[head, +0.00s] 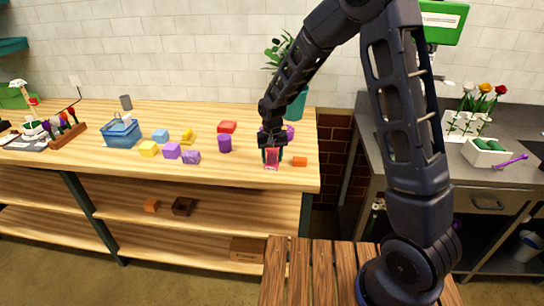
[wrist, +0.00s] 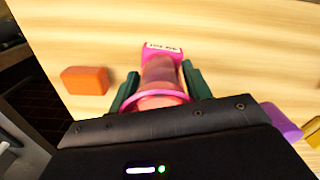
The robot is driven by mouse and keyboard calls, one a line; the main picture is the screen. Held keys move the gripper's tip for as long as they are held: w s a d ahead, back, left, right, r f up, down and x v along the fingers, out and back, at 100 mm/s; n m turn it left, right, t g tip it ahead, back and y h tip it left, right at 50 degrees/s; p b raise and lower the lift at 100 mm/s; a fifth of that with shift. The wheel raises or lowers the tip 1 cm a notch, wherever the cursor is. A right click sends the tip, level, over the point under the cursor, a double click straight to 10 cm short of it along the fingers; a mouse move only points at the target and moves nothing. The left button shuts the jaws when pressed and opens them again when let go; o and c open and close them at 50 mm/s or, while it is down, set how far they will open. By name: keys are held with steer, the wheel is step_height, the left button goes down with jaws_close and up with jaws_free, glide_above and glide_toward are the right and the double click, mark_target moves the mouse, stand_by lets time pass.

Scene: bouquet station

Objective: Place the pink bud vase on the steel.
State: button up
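The pink bud vase (head: 272,160) is near the front right edge of the wooden workbench. In the wrist view the vase (wrist: 160,72) has its pink rim toward me and a white label at its far end. My gripper (head: 271,157) is at the vase, its two green fingers on either side of it. In the wrist view the fingers (wrist: 160,85) flank the vase closely; whether both touch it is unclear. I cannot tell if the vase rests on the wood or is just above it. The grey steel counter (head: 522,135) is at the right, partly behind my arm.
An orange block (head: 300,161) lies just right of the vase; a purple cylinder (head: 225,143) and red block (head: 227,127) stand left. A gap with brick wall separates bench and counter. A white planter (head: 484,157) and flower rack occupy the counter.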

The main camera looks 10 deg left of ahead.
steer(key=shift+o, duration=0.9)
step_height(320, 180, up, 11)
steer(key=shift+s+d, duration=0.15)
steer(key=shift+d, duration=0.05)
steer(key=s+d+r+m+t, duration=0.1)
steer(key=s+d+r, duration=0.1)
steer(key=d+r, duration=0.35)
steer(key=s+d+r, duration=0.1)
steer(key=d+r, duration=0.2)
steer(key=d, duration=0.6)
steer(key=s+d+r+m+t, duration=0.1)
steer(key=s+d+r, duration=0.1)
steer(key=d+r, duration=0.4)
steer(key=s+d+r+m+t, duration=0.1)
steer(key=s+d+t, duration=0.1)
steer(key=s+d, duration=1.3)
steer(key=shift+s+d+r+t, duration=0.15)
steer(key=shift+d+t, duration=0.15)
steer(key=shift+d, duration=0.6)
steer(key=shift+o, duration=0.5)
steer(key=shift+s+d, duration=0.15)
steer(key=shift+s, duration=0.1)
